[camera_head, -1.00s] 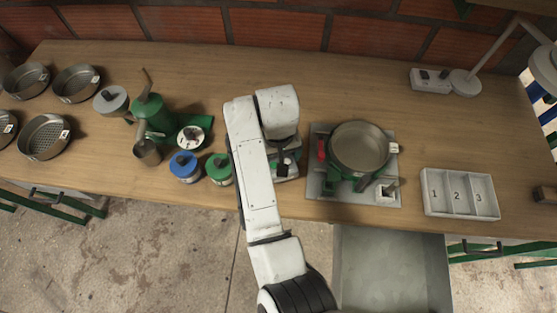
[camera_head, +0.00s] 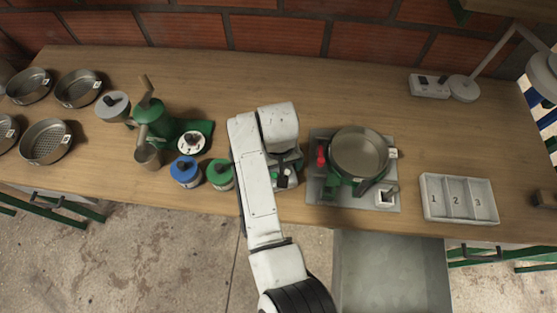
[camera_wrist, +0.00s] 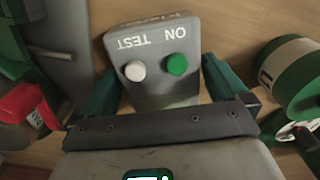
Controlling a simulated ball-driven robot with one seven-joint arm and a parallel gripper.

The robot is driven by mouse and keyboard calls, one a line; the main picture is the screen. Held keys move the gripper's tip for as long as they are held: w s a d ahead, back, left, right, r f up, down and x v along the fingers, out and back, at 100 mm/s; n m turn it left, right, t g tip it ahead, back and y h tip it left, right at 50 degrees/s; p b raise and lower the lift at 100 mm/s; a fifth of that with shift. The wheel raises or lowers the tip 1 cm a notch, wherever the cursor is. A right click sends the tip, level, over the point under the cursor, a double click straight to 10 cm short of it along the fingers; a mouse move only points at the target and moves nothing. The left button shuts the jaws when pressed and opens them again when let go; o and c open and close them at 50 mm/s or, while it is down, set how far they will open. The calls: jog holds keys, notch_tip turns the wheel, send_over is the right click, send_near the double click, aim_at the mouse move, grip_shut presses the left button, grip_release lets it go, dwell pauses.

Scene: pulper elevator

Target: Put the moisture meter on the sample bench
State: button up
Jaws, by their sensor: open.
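The moisture meter (camera_wrist: 152,75) is a grey box marked ON and TEST, with a white and a green button. It fills the top middle of the wrist view. In the head view the meter (camera_head: 287,180) is partly hidden by my arm, at the front of the wooden bench (camera_head: 330,85). My gripper (camera_wrist: 160,82) is open, with one teal finger on each side of the meter. I cannot tell whether the fingers touch it. My gripper (camera_head: 287,158) is mostly hidden behind my wrist in the head view.
A green-lidded jar (camera_head: 221,174) and a blue-lidded jar (camera_head: 185,171) stand left of the meter. A pan device (camera_head: 360,152) with a red part stands close on its right. A numbered white tray (camera_head: 458,199) is further right. The back middle of the bench is clear.

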notch_tip(320, 180, up, 12)
jog(key=b, duration=0.1)
dwell(0.4)
